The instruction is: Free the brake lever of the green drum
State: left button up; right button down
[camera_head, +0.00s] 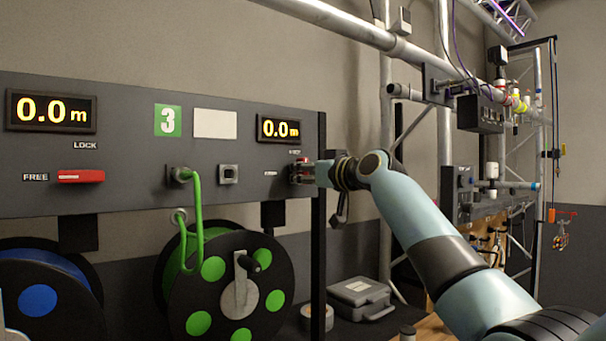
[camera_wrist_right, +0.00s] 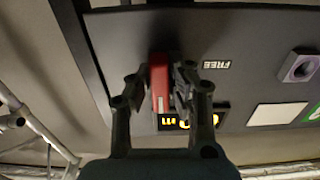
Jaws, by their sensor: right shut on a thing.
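The green drum (camera_head: 178,289), a black reel with green discs and green cable, stands below the grey panel (camera_head: 140,130). Its red brake lever (camera_head: 304,160) is at the panel's right end, under the right 0.0 m display (camera_head: 280,129). My right gripper (camera_head: 302,173) is at this lever and hides most of it. In the right wrist view the red lever (camera_wrist_right: 160,78) stands upright on the panel, pointing towards the display, not across towards the FREE label. My right gripper (camera_wrist_right: 160,92) is shut on it, a finger on each side. My left gripper is not in view.
A blue drum (camera_head: 40,299) stands at left; its red lever (camera_head: 82,176) lies level, towards FREE. Green cable (camera_head: 196,205) runs from a panel socket to the green drum. A grey case (camera_head: 359,293) lies on the floor. Truss pipes (camera_head: 445,120) stand right of the panel.

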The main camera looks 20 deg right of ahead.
jog(key=shift+f+n+b, duration=0.15)
jog(key=shift+n+b, duration=0.45)
jog(key=shift+b, duration=0.2)
jog(key=n+b, duration=0.3)
jog(key=shift+f, duration=0.1)
jog(key=n+b, duration=0.3)
jog(key=shift+n, duration=0.4)
jog(key=n+b, duration=0.3)
jog(key=n, duration=0.2)
jog(key=n+b, duration=0.1)
jog(key=n, duration=0.3)
jog(key=shift+n+b, duration=0.3)
jog(key=shift+n, duration=0.3)
jog(key=c, duration=1.2)
grip_release()
jog(key=shift+c, duration=0.2)
